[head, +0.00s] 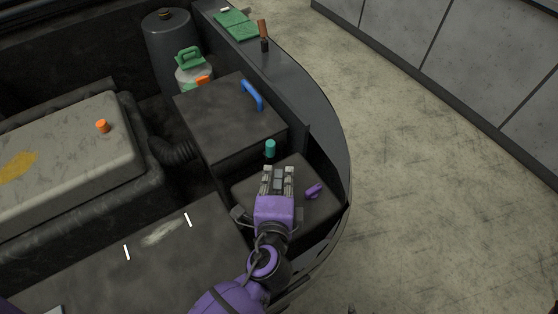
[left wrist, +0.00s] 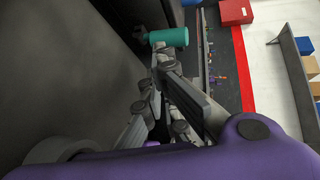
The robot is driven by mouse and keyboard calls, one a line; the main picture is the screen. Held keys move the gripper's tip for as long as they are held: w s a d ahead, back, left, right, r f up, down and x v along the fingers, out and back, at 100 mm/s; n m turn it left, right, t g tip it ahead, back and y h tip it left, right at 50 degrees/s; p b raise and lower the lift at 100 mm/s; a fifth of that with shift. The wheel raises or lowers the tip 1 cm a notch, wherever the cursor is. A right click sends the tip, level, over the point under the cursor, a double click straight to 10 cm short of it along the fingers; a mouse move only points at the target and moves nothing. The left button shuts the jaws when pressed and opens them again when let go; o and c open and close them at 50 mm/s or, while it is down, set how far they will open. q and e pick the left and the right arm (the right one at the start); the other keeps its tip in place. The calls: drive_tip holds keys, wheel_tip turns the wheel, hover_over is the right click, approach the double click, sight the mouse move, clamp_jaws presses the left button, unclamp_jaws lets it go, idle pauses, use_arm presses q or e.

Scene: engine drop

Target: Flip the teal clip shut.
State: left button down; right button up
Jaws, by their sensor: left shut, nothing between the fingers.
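The teal clip (head: 270,148) shows in the head view as a short upright teal cylinder at the near edge of the dark box with the blue handle. In the left wrist view the teal clip (left wrist: 168,38) lies across the top of the picture, just beyond the fingers. My left gripper (head: 277,170) is shut and empty, its fingertips just below the clip in the head view. The fingers (left wrist: 160,55) also show close to the clip in the left wrist view. I cannot tell whether they touch it. My right gripper is not in view.
A purple clip (head: 313,191) is right of my left gripper on a lower dark box. A blue handle (head: 252,95) tops the box behind. The curved dark rim (head: 335,140) bounds the bay on the right.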

sight(270, 150)
use_arm(q)
drive_tip(key=w, duration=0.3)
drive_tip(key=shift+w+r+p, duration=0.15)
drive_tip(key=shift+r+p, duration=0.05)
drive_tip(key=shift+p, duration=0.1)
drive_tip(key=shift+w, duration=0.15)
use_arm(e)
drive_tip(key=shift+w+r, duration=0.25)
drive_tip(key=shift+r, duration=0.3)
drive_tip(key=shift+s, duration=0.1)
use_arm(q)
drive_tip(key=shift+w+a+r+p, duration=0.15)
drive_tip(key=shift+w+r+p, duration=0.35)
drive_tip(key=shift+w, duration=0.1)
drive_tip(key=shift+f, duration=0.2)
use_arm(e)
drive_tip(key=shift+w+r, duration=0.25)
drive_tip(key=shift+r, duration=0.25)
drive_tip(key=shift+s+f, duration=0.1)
use_arm(q)
drive_tip(key=shift+s, duration=0.1)
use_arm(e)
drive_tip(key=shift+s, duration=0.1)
